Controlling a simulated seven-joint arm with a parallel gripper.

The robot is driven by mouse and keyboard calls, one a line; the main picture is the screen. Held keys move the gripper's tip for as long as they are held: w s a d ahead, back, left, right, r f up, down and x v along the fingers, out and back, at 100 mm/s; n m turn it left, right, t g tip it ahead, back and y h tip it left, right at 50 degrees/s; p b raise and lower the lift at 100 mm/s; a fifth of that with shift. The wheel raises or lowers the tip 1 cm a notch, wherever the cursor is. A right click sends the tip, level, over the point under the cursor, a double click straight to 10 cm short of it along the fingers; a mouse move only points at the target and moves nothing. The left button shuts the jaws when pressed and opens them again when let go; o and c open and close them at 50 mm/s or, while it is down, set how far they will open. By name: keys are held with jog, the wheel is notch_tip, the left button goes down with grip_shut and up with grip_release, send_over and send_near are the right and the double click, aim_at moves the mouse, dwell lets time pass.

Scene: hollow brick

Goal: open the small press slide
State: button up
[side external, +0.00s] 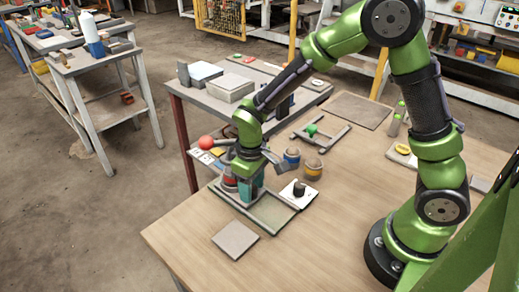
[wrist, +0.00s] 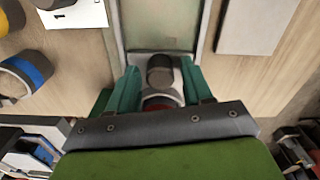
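The press slide's shallow grey-rimmed channel (side external: 283,217) lies on the wooden table in the side view; its bare bed also shows in the wrist view (wrist: 160,25). A dark round knob (wrist: 160,72) stands over a pale plate at the channel's near end, with a red-ringed round part (wrist: 162,101) just below it in the picture. My gripper (side external: 247,196) points down over this end of the channel. In the wrist view, its teal fingers (wrist: 160,78) stand on either side of the knob, with narrow gaps showing. Contact lower down is hidden.
A white plate with a black knob (side external: 299,188) sits right of the channel. Blue-banded (side external: 292,156) and yellow-banded (side external: 313,169) cylinders stand behind. A red ball (side external: 206,142) is close to my wrist's left. A flat grey square (side external: 235,239) lies in front. The table's front right is clear.

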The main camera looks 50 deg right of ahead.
grip_shut()
jog(key=s, duration=0.8)
jog(key=shift+s, duration=0.35)
jog(key=shift+o, duration=1.1)
grip_release()
notch_tip(320, 180, up, 17)
